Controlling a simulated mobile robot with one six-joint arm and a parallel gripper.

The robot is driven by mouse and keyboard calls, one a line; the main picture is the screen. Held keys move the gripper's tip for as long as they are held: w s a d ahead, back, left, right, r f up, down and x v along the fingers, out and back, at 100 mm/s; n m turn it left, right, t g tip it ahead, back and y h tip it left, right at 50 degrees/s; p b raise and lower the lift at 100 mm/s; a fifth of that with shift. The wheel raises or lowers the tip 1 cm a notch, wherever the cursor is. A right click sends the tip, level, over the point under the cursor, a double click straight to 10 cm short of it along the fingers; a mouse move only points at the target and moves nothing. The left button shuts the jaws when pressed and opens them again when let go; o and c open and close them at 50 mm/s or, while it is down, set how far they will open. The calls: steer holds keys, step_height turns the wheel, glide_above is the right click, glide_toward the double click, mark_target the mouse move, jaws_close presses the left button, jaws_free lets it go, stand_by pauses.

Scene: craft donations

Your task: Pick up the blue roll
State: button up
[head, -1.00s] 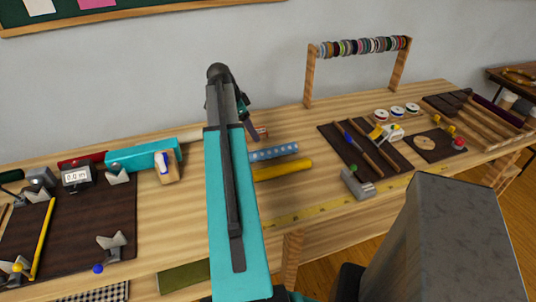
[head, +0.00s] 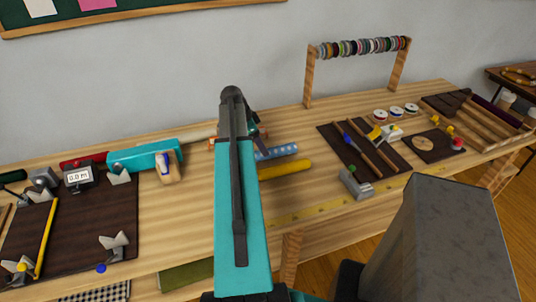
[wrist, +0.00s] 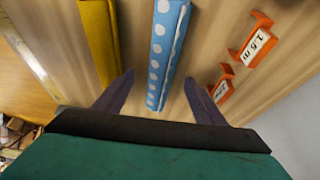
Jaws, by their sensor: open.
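The blue roll with white dots (head: 280,153) lies on the wooden workbench, parallel to a yellow roll (head: 288,170) nearer the bench's front. In the wrist view the blue roll (wrist: 166,52) runs between the two dark fingertips of my gripper (wrist: 158,88). My gripper is open, with a gap on both sides of the roll. The yellow roll (wrist: 101,45) lies just outside the left finger. In the head view my own arm hides the left end of the blue roll and part of the gripper.
Orange brackets with white labels (wrist: 258,46) lie right of the blue roll in the wrist view. A yellow measuring tape (head: 318,211) runs along the bench's front edge. A dark tool mat (head: 400,165) with tools lies to the right. A spool rack (head: 309,78) stands behind.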

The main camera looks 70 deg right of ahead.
steer(key=shift+f, duration=0.1)
stand_by(0.3)
steer(key=shift+p+x, duration=0.85)
steer(key=shift+x, duration=0.3)
steer(key=shift+p+x, duration=0.35)
steer(key=shift+x, duration=1)
steer(key=shift+d, duration=0.1)
steer(key=c, duration=1.2)
steer(key=shift+r, duration=0.25)
steer(key=shift+c, duration=0.2)
steer(key=shift+r+b, duration=1.45)
steer(key=shift+r, duration=3.35)
